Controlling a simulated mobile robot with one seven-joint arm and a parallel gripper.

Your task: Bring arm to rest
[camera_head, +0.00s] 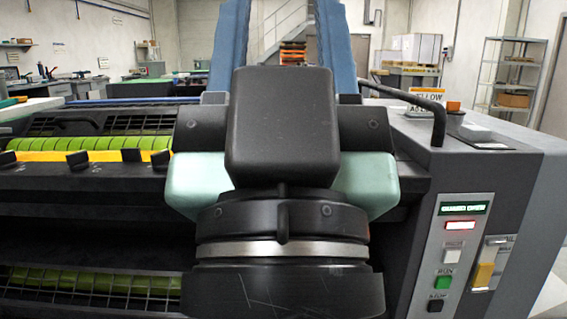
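My arm, a stack of black, pale teal and silver-banded links, fills the middle of the head view in front of a dark printing machine (90,205). The arm stands upright, with a rounded black block at its top. I cannot make out my gripper or its fingers. The arm hides the machine's middle. No object shows in the arm's grip.
Green rollers (80,144) and a yellow strip (45,156) lie left. A black handrail (437,110) curves right.

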